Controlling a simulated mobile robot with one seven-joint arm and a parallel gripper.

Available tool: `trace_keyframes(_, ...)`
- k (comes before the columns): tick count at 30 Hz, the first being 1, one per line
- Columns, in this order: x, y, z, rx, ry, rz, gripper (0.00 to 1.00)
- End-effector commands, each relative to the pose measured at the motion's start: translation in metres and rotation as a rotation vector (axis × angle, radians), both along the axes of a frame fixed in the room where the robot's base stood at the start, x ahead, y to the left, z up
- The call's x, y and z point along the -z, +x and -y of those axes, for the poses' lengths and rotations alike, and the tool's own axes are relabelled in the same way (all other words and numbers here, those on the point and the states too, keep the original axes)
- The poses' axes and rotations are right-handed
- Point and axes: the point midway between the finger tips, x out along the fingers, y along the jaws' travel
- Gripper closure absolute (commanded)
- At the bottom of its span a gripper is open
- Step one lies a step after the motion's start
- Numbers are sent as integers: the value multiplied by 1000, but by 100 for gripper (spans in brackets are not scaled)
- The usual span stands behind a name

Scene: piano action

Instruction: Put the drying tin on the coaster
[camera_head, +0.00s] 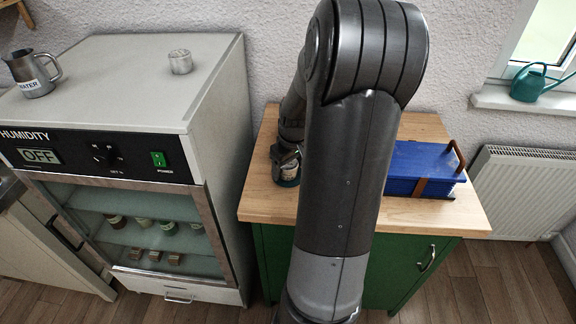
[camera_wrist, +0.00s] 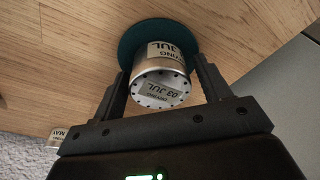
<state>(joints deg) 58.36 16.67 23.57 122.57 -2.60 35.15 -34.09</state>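The drying tin (camera_wrist: 162,78) is a silver cylinder with a perforated top and labels reading "03 JUL". In the wrist view it stands on the round teal coaster (camera_wrist: 127,48), whose rim shows around its base. My gripper (camera_wrist: 163,72) has one finger on each side of the tin, with what look like narrow gaps between the fingers and its sides. In the head view my arm hides most of the tin, and part of the coaster (camera_head: 287,182) shows at the left of the wooden top.
The wooden cabinet top (camera_head: 262,205) also carries a blue box (camera_head: 412,165) at the right. A humidity cabinet (camera_head: 225,130) stands close on the left, with a jug (camera_head: 35,78) and a small tin (camera_head: 180,62) on it. A small item labelled "MAY" (camera_wrist: 57,136) lies near the wall.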

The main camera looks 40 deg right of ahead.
Motion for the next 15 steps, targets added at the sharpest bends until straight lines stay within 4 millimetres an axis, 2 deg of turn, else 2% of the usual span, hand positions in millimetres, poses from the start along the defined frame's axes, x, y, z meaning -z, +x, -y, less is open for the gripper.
trace_keyframes(9,-2,0,0,0,-1,1,25)
trace_keyframes(15,-22,-3,1,1,-4,2,25)
